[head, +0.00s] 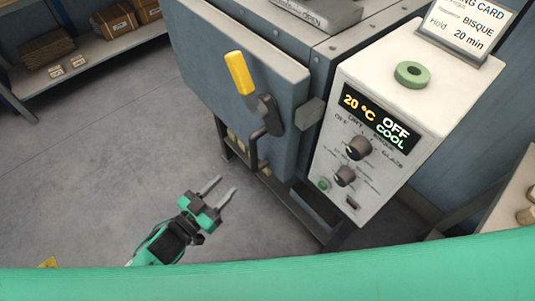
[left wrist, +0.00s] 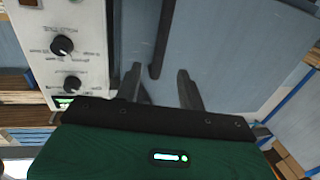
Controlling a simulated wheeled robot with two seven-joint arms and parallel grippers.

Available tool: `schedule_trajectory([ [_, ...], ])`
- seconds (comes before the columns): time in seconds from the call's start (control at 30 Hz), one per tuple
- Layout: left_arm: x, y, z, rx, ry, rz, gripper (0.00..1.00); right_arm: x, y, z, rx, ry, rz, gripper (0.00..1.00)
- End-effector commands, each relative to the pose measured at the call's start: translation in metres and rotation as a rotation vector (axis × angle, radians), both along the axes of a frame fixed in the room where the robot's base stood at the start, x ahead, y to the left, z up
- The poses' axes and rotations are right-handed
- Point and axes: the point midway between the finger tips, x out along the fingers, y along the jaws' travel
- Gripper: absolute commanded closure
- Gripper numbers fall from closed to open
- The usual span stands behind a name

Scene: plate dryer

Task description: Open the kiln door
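The kiln door (head: 205,65) is a grey-blue panel on the kiln's front and looks closed. A latch lever with a yellow grip (head: 239,73) stands up near its right edge. Below the lever is a dark bar handle (head: 253,150). My left gripper (head: 220,187) is open and empty, in front of and below the handle, apart from it. In the left wrist view the open fingers (left wrist: 160,86) point at the door, with the dark handle (left wrist: 161,45) beyond and between them. My right gripper is in neither view.
The white control box (head: 375,130) right of the door reads 20 °C, OFF and COOL, and has dark knobs. A green ring (head: 412,75) lies on top of it. A shelf (head: 90,60) with boxes is at the back left. The grey floor (head: 100,150) left of the kiln is clear.

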Motion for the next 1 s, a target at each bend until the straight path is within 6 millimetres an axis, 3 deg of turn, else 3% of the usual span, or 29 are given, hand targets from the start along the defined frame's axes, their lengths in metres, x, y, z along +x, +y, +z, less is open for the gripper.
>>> schedule_trajectory([
  [0.2, 0.022, -0.019, 0.002, 0.002, -0.003, 0.002, 0.6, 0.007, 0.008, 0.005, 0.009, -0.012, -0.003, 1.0],
  [0.7, 0.088, -0.081, 0.001, 0.001, 0.0, 0.003, 0.6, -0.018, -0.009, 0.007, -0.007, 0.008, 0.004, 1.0],
  [1.0, 0.1, -0.091, -0.001, 0.002, 0.001, 0.003, 0.6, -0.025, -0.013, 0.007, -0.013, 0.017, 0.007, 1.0],
])
